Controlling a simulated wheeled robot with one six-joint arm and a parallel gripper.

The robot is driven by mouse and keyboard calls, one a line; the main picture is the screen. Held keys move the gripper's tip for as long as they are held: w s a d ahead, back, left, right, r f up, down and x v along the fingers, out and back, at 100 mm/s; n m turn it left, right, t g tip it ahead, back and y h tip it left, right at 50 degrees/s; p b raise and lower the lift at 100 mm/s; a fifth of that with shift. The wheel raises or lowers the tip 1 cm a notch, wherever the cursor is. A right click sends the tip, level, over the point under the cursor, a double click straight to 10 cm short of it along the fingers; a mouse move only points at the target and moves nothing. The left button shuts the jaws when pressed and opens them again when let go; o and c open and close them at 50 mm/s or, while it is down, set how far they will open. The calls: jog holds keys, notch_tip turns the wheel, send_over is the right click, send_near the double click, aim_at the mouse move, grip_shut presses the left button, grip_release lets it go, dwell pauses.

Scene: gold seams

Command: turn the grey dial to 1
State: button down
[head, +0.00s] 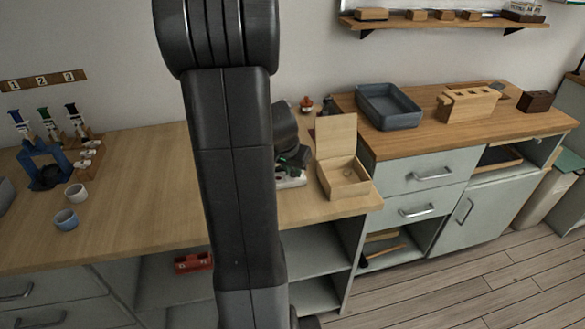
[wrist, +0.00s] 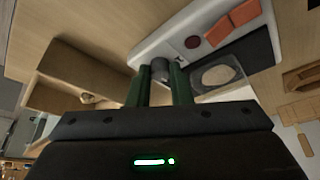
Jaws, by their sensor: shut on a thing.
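The grey dial (wrist: 160,68) is on a white panel (wrist: 197,20) in the wrist view. My gripper (wrist: 160,76) has its two green fingers shut on the dial, one on each side. The dial's marks are too small or hidden to read, so I cannot tell its setting. In the head view my gripper (head: 295,160) is low over the white panel (head: 291,182), mostly behind my arm. The dial itself is hidden there.
An open wooden box (head: 345,180) stands right beside the panel. The panel also bears orange-red blocks (wrist: 232,22) and a dark red round part (wrist: 192,42). A blue-grey tray (head: 390,106) is on the right counter. The left counter's middle is clear.

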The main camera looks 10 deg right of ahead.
jog(key=shift+r+p, duration=0.1)
jog(key=shift+p, duration=0.2)
jog(key=n+p, duration=0.1)
jog(key=n+y+p, duration=0.1)
jog(key=n+p, duration=0.1)
jog(key=shift+s+d+r+t, duration=0.1)
jog(key=shift+d+r+t, duration=0.05)
jog(key=shift+t, duration=0.15)
jog(key=n+y+p, duration=0.1)
jog(key=n, duration=0.1)
jog(key=shift+d+n, duration=0.15)
jog(key=shift+n, duration=0.15)
jog(key=n+b, duration=0.1)
jog(key=f+n+y+b, duration=0.1)
jog(key=n+b, duration=0.1)
jog(key=shift+d, duration=0.1)
jog(key=shift+d+r+n+y+b, duration=0.1)
jog(key=shift+n+y+b, duration=0.4)
jog(key=shift+n+b, duration=0.55)
jog(key=shift+r+n+b, duration=0.15)
jog(key=shift+n+b, duration=0.4)
jog(key=shift+b, duration=0.05)
jog(key=c, duration=1.3)
grip_release()
